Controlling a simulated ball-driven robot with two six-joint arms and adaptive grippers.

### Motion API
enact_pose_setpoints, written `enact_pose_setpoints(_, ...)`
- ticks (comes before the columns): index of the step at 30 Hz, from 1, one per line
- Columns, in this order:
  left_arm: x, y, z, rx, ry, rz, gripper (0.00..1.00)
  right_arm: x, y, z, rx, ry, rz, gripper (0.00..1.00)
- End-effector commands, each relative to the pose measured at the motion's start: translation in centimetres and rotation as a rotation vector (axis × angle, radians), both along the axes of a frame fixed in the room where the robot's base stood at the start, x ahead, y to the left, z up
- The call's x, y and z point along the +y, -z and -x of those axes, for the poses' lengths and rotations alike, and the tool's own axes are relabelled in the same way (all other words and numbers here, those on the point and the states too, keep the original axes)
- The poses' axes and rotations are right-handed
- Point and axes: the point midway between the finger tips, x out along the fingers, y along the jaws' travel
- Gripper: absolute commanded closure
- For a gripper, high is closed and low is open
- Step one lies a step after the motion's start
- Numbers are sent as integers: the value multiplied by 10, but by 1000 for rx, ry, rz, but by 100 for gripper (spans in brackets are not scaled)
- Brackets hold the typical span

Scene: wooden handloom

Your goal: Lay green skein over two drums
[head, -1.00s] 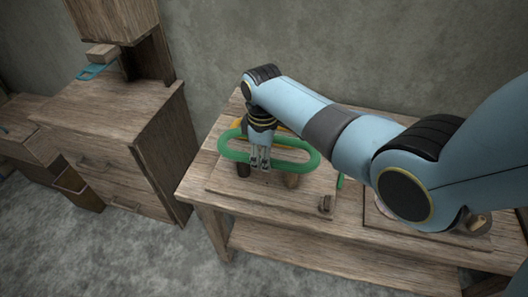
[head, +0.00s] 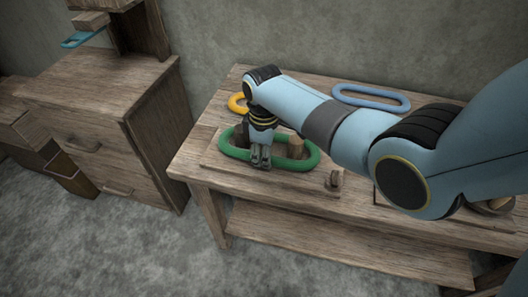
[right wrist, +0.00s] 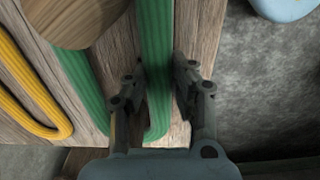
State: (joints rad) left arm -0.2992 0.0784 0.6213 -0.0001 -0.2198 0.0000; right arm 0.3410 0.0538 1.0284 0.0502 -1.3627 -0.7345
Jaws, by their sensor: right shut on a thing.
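The green skein (head: 305,163) is a long oval loop low over the wooden board (head: 225,165) at the front left of the table. The top of one wooden drum (head: 295,147) stands up inside the loop at its right part. The other drum is mostly hidden by my gripper and the loop. My right gripper (head: 260,163) is shut on the loop's front side, left of the visible drum. In the right wrist view a green strand (right wrist: 157,60) runs between the fingers, and a round drum top (right wrist: 75,18) lies left of it. My left gripper is not in view.
A yellow skein (head: 237,103) and a blue skein (head: 372,97) lie at the back of the table. A small wooden knob (head: 335,180) is at the board's right end. A wooden cabinet (head: 110,105) stands left across a floor gap. My right arm covers the table's middle.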

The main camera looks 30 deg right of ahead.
Motion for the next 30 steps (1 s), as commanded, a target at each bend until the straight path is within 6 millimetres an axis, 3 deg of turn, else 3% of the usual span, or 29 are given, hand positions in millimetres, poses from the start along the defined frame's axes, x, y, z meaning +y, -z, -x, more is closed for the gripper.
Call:
enact_pose_setpoints(12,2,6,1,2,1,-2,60,0,8,-1,-1,0,0,100)
enact_pose_setpoints(13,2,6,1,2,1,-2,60,0,8,-1,-1,0,0,75)
enact_pose_setpoints(18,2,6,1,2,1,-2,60,0,8,-1,-1,0,0,53)
enact_pose_setpoints(30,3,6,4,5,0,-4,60,0,0,-1,-3,0,0,52)
